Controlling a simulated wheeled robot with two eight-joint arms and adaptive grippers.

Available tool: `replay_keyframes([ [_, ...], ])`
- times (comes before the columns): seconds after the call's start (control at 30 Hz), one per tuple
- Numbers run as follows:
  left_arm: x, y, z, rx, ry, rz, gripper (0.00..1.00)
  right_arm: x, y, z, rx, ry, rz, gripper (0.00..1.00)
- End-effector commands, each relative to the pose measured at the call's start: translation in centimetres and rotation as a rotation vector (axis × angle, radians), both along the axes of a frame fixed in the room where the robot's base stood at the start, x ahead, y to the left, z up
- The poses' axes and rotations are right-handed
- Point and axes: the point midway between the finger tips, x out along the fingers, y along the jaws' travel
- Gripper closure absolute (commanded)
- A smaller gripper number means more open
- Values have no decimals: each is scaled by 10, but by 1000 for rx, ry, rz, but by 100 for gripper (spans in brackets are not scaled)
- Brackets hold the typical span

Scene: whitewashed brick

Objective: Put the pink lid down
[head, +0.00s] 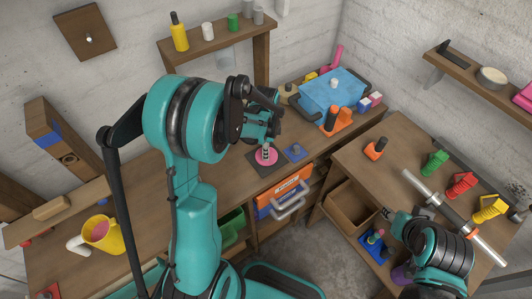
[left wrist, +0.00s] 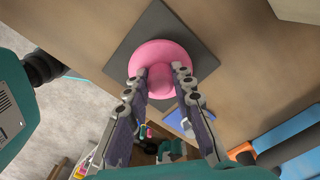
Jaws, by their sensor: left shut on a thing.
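The pink lid (head: 272,158) is round with a knob on top. It is over a dark square mat (head: 256,168) on the wooden counter, and I cannot tell for certain whether it touches the mat. My left gripper (head: 265,150) is above the lid, pointing down. In the left wrist view my left gripper (left wrist: 161,78) has its two fingers on either side of the knob of the pink lid (left wrist: 163,50), with the dark mat (left wrist: 130,45) behind. My right gripper (head: 387,212) is at the lower right, away from the lid; its fingers are too small to read.
A small blue square piece (head: 296,152) lies just right of the mat. Further back are a blue box (head: 345,88) and an orange object (head: 338,121). A yellow pitcher (head: 112,238) stands at the far left. An orange-and-blue drawer (head: 285,193) is below the counter's front edge.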

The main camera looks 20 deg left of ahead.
Motion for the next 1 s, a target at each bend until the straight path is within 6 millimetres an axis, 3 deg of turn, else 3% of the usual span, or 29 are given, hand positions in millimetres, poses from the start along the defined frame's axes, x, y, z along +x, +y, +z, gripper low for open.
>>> replay_keyframes([
  [0.07,0,0,-10,0,0,0,100,0,0,-4,0,0,0,60],
  [0.43,0,0,-14,0,0,0,100,0,0,-8,0,0,0,60],
  [0.47,0,0,-13,0,0,0,69,0,0,-7,0,0,0,60],
  [0.5,0,0,-12,0,0,0,58,0,0,-6,0,0,0,60],
  [0.53,0,0,-12,0,0,0,56,0,0,-6,0,0,0,60],
  [0.87,0,0,-9,0,0,0,56,0,0,-4,0,0,0,60],
  [1.0,0,0,7,0,0,0,56,0,0,3,0,0,0,60],
])
